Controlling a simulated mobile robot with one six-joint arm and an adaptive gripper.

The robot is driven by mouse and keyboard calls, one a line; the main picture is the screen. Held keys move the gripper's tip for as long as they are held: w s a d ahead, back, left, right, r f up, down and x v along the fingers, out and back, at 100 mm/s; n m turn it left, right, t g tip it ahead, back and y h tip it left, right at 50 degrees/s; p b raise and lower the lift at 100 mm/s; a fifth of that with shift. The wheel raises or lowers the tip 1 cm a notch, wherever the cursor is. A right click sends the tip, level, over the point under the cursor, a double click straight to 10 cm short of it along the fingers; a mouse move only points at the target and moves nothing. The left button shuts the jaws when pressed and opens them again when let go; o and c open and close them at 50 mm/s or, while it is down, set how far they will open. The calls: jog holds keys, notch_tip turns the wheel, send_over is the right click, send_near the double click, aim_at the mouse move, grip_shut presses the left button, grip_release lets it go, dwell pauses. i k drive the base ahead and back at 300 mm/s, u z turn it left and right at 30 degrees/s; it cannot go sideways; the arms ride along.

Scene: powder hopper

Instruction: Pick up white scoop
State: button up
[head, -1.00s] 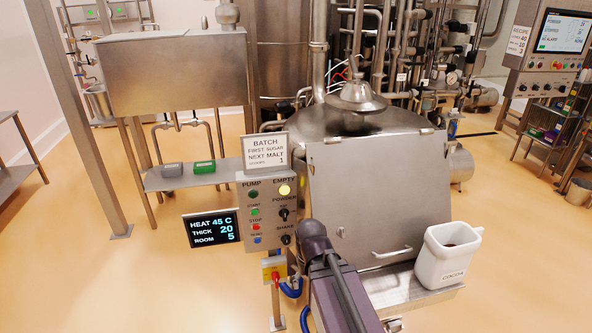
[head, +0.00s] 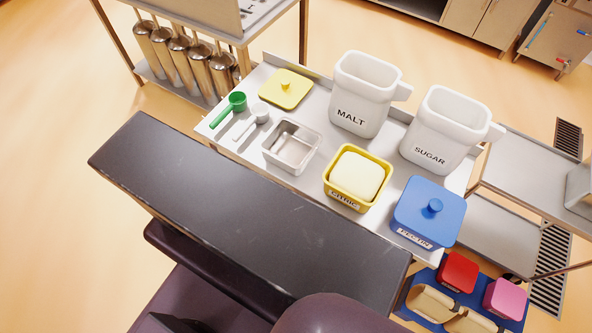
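The white scoop (head: 260,114) lies on the metal table (head: 311,103) in the head view. Its bowl is toward the back and its thin handle points toward the front left. A green scoop (head: 236,101) lies just left of it, with its handle also toward the front left. An open metal tray (head: 291,146) stands close to the right of the white scoop. My gripper is not in view.
A yellow lid (head: 285,89) lies behind the scoops. White MALT (head: 362,95) and SUGAR (head: 445,130) tubs, a yellow box (head: 357,179) and a blue lidded box (head: 428,213) stand to the right. A dark slab (head: 240,220) crosses the front.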

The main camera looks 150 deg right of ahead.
aim_at(260, 110)
jog(key=u, duration=0.55)
jog(key=k, duration=0.15)
jog(key=u, duration=3.4)
jog(key=k, duration=0.25)
jog(key=u, duration=1.75)
